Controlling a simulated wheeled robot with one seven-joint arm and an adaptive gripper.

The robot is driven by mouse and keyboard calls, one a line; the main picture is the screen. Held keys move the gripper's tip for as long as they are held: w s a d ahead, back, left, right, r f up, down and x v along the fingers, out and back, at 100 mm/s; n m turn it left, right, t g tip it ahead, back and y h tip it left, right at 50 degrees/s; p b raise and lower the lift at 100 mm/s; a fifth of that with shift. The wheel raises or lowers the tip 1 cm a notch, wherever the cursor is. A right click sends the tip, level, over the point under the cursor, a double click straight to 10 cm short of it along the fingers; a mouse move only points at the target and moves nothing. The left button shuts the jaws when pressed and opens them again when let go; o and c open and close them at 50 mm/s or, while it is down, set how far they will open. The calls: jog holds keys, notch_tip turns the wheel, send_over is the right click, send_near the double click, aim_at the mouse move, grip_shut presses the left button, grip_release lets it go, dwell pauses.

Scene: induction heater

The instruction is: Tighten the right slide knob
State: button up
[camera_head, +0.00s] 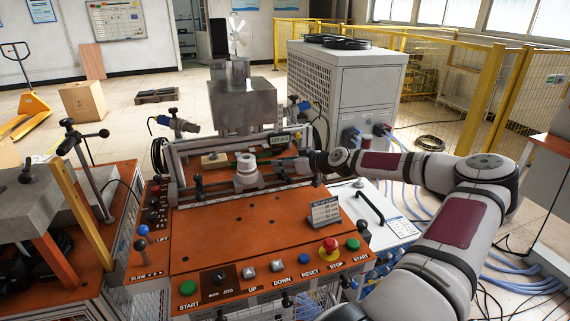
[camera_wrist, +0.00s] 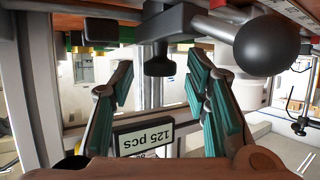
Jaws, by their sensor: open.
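My gripper (camera_head: 289,162) reaches in from the right at the slide frame behind the orange bench top, in the head view. In the wrist view, my gripper (camera_wrist: 160,82) is open, with teal-padded fingers spread to left and right. A black T-shaped knob (camera_wrist: 159,66) on a metal rod shows between the fingertips, with a gap on each side; I take it to be the right slide knob. It is too small to pick out surely in the head view. Whether the fingers reach around it in depth, I cannot tell.
A black ball handle (camera_wrist: 266,43) is close to the right finger. A button panel (camera_head: 270,277) lines the bench front. A round grey fixture (camera_head: 246,170) stands left of my gripper. The orange bench top (camera_head: 240,235) is mostly clear.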

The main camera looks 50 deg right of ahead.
grip_shut()
jog(key=shift+a+m+h, duration=0.1)
jog(key=shift+m+h, duration=0.2)
jog(key=shift+h, duration=0.1)
jog(key=shift+a+r+m+g+h+p, duration=0.2)
jog(key=shift+m+g+h+p, duration=0.1)
jog(key=shift+m+h+p, duration=0.6)
jog(key=m+h, duration=0.2)
jog(key=g+h+b, duration=0.1)
jog(key=shift+w+a+f+m, duration=0.15)
jog(key=shift+w+a+m, duration=0.1)
jog(key=shift+m, duration=0.15)
jog(key=m+g+h+b, duration=0.1)
jog(key=m+h, duration=0.1)
jog(key=m+g+h+b, duration=0.1)
jog(key=h+b, duration=0.1)
jog(key=shift+w+a+m+g, duration=0.1)
jog(key=shift+w+m+g, duration=0.05)
jog(key=shift+m+g, duration=0.2)
jog(key=shift+m+g+h+b, duration=0.55)
jog(key=shift+m+b, duration=0.1)
jog(key=shift+m, duration=0.1)
